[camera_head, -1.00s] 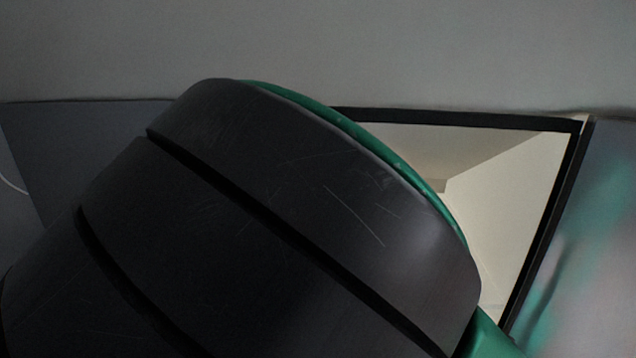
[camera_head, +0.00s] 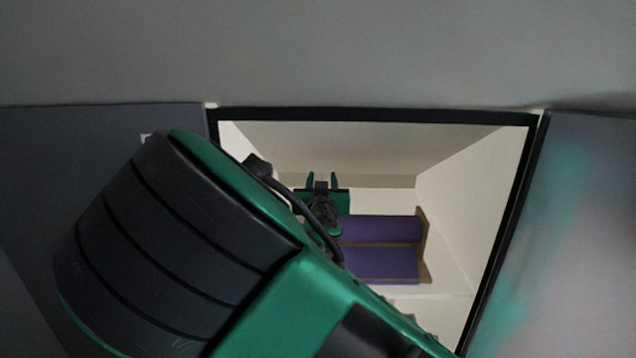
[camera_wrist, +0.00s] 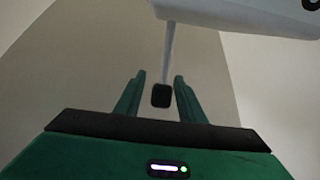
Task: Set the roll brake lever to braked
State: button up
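In the wrist view, a thin grey rod (camera_wrist: 168,48) hangs from a pale body at the upper right and ends in a small black knob (camera_wrist: 161,96). It looks like the brake lever; no braked marking is readable. My gripper (camera_wrist: 160,76) is open, its two green fingers on either side of the knob in the picture. A gap shows on both sides, and I cannot tell the knob's depth relative to the fingertips. The pale body (camera_wrist: 245,14) has a dark round spot at its right end. In the head view I cannot make out the lever.
My large black and green arm fills the head view's lower left. Behind it, a black-framed opening or mirror (camera_head: 375,115) shows pale walls, a purple padded thing with wooden edges (camera_head: 385,264) and a small green two-fingered gripper, possibly a reflection. Grey surfaces flank the frame.

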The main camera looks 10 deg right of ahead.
grip_shut()
jog(key=shift+s+a, duration=0.15)
jog(key=shift+s, duration=0.1)
dwell(0.3)
grip_release()
jog(key=shift+s, duration=0.1)
jog(key=v, duration=1)
jog(key=shift+s, duration=0.3)
jog(key=shift+a, duration=0.1)
